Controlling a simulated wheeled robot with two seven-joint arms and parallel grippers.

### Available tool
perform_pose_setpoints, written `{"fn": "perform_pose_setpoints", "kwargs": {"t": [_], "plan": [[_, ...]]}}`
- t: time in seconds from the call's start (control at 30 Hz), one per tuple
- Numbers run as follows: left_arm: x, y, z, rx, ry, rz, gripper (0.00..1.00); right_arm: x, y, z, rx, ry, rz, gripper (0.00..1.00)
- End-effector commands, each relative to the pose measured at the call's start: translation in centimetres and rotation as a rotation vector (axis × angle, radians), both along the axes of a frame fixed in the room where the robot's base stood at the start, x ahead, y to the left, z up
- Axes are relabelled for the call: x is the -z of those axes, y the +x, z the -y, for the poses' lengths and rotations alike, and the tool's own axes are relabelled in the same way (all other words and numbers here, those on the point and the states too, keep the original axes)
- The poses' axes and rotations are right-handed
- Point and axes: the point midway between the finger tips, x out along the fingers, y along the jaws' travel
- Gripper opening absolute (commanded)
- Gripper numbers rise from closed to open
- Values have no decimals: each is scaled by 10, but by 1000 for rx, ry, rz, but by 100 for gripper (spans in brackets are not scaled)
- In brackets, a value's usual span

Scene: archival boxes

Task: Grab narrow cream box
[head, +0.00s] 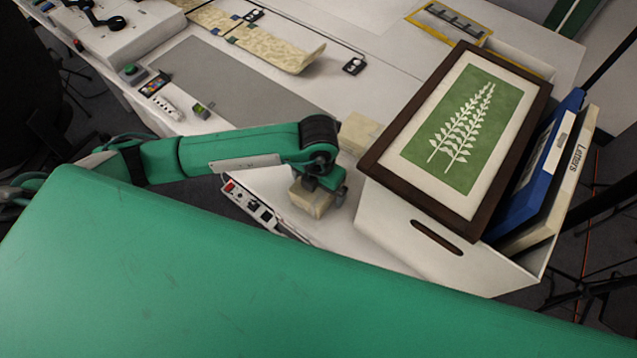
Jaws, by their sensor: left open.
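A narrow cream box (568,165) with "Letters" on its spine leans in the right end of a white bin (400,243). A blue box (518,205) leans beside it on its left and hides part of it. My left gripper (325,190) is open, pointing down just left of the bin and well to the left of the cream box. A small beige block (311,199) shows right at its fingers; I cannot tell whether they touch it. My right gripper is not in view.
A dark-framed green leaf picture (462,125) leans in the bin, left of the blue box. Another beige block (358,132) lies behind my left wrist. A grey mat (225,80), a long patterned strip (285,50) and small devices lie on the white table.

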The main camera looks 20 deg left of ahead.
Motion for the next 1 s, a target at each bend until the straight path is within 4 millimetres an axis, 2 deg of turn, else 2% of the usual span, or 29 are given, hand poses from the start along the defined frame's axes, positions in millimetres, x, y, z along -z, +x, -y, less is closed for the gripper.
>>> {"fn": "perform_pose_setpoints", "kwargs": {"t": [0.2, 0.27, 0.5, 0.83, 1.0], "plan": [[1, 0, 0, 0, 0, 1, 100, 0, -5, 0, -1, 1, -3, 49], [1, 0, 0, 0, 0, 1, 90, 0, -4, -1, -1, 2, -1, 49], [1, 0, 0, 0, 0, 1, 44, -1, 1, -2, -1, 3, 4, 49], [-3, 1, 0, 0, -2, 2, 44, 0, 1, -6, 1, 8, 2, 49], [-20, 2, 0, 1, -2, 6, 44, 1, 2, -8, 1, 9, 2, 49]]}}
